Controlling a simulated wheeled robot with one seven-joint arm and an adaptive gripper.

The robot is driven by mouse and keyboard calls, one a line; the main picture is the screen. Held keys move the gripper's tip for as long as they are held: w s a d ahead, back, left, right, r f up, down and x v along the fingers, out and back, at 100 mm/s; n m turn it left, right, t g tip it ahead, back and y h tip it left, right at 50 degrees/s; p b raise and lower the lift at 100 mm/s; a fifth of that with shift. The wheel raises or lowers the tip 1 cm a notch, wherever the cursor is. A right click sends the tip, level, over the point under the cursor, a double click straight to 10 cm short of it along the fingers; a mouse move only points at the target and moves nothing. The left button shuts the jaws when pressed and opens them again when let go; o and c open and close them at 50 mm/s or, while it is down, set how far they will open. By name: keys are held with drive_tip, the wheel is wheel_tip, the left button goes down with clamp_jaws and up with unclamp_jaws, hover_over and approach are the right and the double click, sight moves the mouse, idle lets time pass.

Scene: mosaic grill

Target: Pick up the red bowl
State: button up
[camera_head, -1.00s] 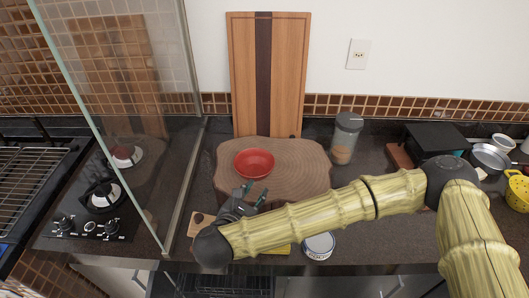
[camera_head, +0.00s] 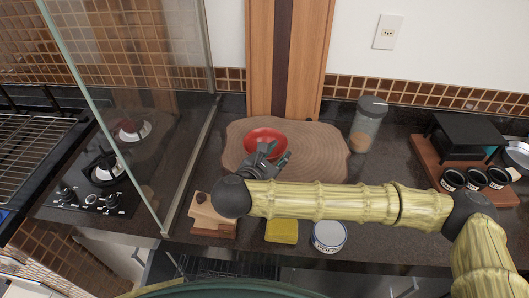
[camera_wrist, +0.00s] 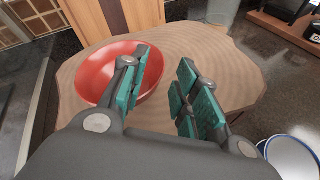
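The red bowl (camera_head: 264,140) sits upright on a round-edged wooden slab on the counter. In the wrist view the bowl (camera_wrist: 97,75) lies to the left, with part of its right side behind my left finger. My gripper (camera_head: 275,158) is at the bowl's near right side in the head view. In the wrist view my gripper (camera_wrist: 165,95) is open, its teal-padded fingers apart with only bare wood seen between them. The left finger overlaps the bowl's right rim; I cannot tell whether it is inside the bowl or above it.
The wooden slab (camera_head: 325,150) carries the bowl. A glass panel and gas hob (camera_head: 105,170) stand left. A jar (camera_head: 367,125) is right of the slab. A wooden block (camera_head: 212,215), yellow item (camera_head: 282,231) and round tin (camera_head: 329,236) line the front. Black cups (camera_head: 474,180) stand right.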

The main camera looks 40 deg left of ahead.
sight(285, 147)
drive_tip(key=shift+w+f+b, duration=0.3)
drive_tip(key=shift+w, duration=0.4)
drive_tip(key=shift+w+p, duration=0.35)
drive_tip(key=shift+w, duration=0.1)
drive_tip(key=shift+p+x, duration=0.65)
drive_tip(key=shift+x, duration=1.5)
drive_tip(key=shift+a+f, duration=0.1)
drive_tip(key=shift+f, duration=0.1)
clamp_jaws()
